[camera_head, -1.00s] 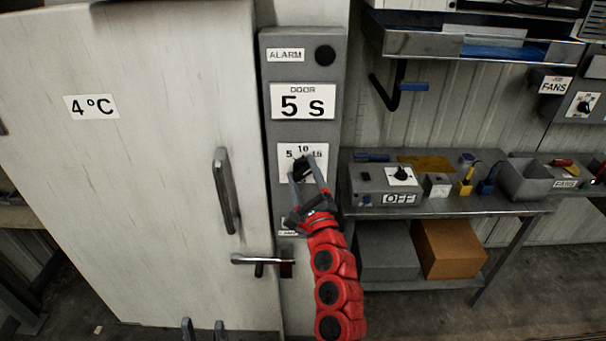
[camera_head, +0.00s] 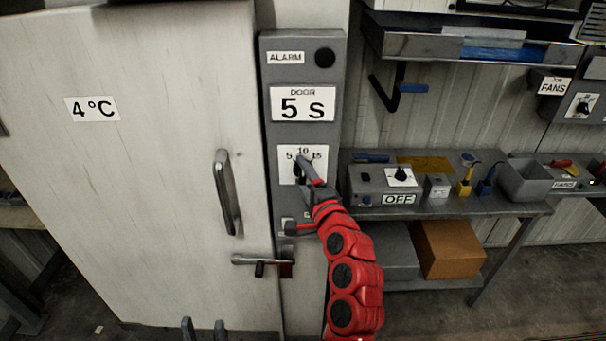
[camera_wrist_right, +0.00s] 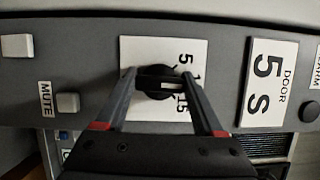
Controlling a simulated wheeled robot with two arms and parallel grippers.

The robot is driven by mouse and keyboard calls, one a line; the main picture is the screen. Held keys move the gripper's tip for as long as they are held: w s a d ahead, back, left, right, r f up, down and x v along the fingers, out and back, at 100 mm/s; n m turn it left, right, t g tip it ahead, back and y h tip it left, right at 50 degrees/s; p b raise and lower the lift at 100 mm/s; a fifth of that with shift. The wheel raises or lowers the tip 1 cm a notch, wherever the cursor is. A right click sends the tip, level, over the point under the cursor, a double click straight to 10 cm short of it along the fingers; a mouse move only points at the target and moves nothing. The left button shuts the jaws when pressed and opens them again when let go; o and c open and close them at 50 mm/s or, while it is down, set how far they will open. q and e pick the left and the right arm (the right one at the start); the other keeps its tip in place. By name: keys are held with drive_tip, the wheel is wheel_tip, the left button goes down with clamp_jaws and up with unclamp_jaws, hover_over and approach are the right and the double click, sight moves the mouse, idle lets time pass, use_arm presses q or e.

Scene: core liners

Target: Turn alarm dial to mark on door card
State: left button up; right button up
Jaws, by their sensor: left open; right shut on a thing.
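The alarm panel (camera_head: 268,140) is a tall grey box beside the white door. Its door card (camera_head: 303,103) reads "DOOR 5 s", and the card also shows in the right wrist view (camera_wrist_right: 268,85). The black alarm dial (camera_head: 297,172) sits on a white scale card marked 5, 10 and 15. My right gripper (camera_head: 304,172) is shut on the dial; in the right wrist view the knob (camera_wrist_right: 155,80) lies between the fingers. The fingers partly cover the scale, and I cannot tell where the pointer stands. My left gripper (camera_head: 203,327) is open and empty at the bottom edge.
A door handle (camera_head: 227,192) and a latch lever (camera_head: 262,260) are left of and below the dial. A mute button (camera_wrist_right: 68,103) is on the same panel.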

drive_tip(key=shift+r+n+g, duration=0.1)
drive_tip(key=shift+n+g, duration=0.2)
drive_tip(key=shift+n, duration=0.6)
drive_tip(key=shift+n+g+h, duration=0.4)
drive_tip(key=shift+n+h, duration=0.1)
drive_tip(key=shift+n, duration=0.6)
drive_tip(key=shift+f+n+g+h+b, duration=0.15)
drive_tip(key=shift+n+g+h+b, duration=0.25)
drive_tip(key=shift+n, duration=0.55)
drive_tip(key=shift+f+n+g+h+b, duration=0.1)
drive_tip(key=shift+n+g+h+b, duration=0.1)
drive_tip(key=shift+n+h+b, duration=0.5)
drive_tip(key=shift+n, duration=0.35)
drive_tip(key=o, duration=1.4)
drive_tip(key=shift+r, duration=0.1)
